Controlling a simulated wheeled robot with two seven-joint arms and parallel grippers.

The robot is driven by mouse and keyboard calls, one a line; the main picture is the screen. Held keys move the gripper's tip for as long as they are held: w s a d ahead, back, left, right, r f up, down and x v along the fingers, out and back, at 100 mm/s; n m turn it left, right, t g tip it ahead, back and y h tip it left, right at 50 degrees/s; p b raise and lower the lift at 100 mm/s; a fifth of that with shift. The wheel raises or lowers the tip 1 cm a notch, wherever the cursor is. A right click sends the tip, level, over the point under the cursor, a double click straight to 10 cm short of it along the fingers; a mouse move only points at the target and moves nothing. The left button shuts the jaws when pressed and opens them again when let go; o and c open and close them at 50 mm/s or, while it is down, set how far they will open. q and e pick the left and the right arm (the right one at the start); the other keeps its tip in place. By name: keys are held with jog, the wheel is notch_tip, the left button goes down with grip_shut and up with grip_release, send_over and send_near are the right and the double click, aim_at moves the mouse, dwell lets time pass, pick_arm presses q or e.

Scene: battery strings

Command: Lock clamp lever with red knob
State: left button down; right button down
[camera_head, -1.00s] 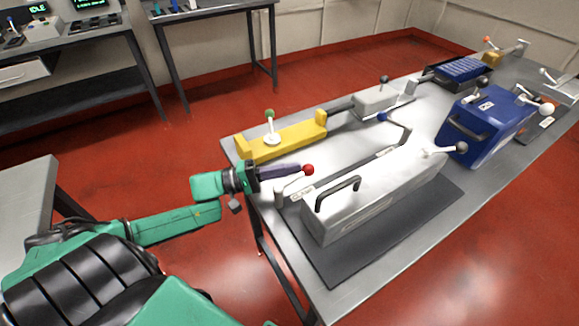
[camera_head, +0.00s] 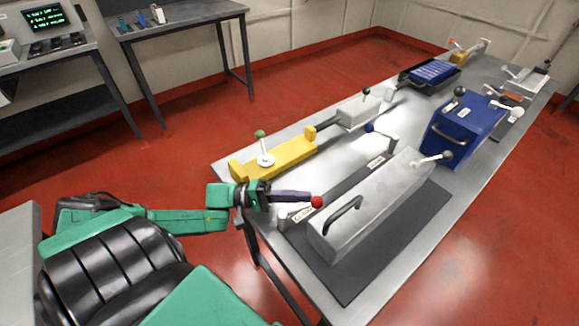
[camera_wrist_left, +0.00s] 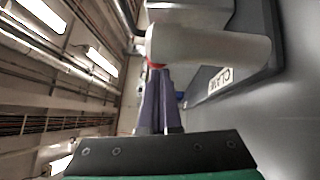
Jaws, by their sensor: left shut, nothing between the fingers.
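The red knob (camera_head: 317,202) is on the end of a short, pale clamp lever (camera_head: 297,209) at the near left end of the grey battery case (camera_head: 372,205). My left gripper (camera_head: 309,196) is shut and empty, its purple fingers pointing right. Its tips are at the knob, beside or touching it; I cannot tell which. In the left wrist view the closed fingers (camera_wrist_left: 160,100) reach to the pale lever (camera_wrist_left: 210,50), which hides most of the knob; only a thin red edge (camera_wrist_left: 155,66) shows. My right gripper is not in view.
The grey case lies on a dark mat (camera_head: 352,292) on the long metal table (camera_head: 465,190). A yellow clamp block (camera_head: 285,160) with a green knob (camera_head: 260,134) stands behind my left gripper. A blue battery box (camera_head: 462,130) stands farther right. Red floor is clear around the table.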

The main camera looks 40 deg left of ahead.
pick_arm(q)
jog(key=shift+d, duration=0.15)
dwell(0.5)
jog(key=shift+s, duration=0.1)
jog(key=shift+s+a+f, duration=0.15)
jog(key=shift+s+a, duration=0.05)
jog(key=shift+a, duration=0.25)
jog(key=b+v, duration=0.1)
jog(key=v, duration=1.1)
jog(key=shift+s+a+f+b, duration=0.1)
jog(key=shift+a+f+b, duration=0.05)
jog(key=shift+a+b, duration=0.25)
jog(key=shift+s+a, duration=0.25)
jog(key=shift+a, duration=0.15)
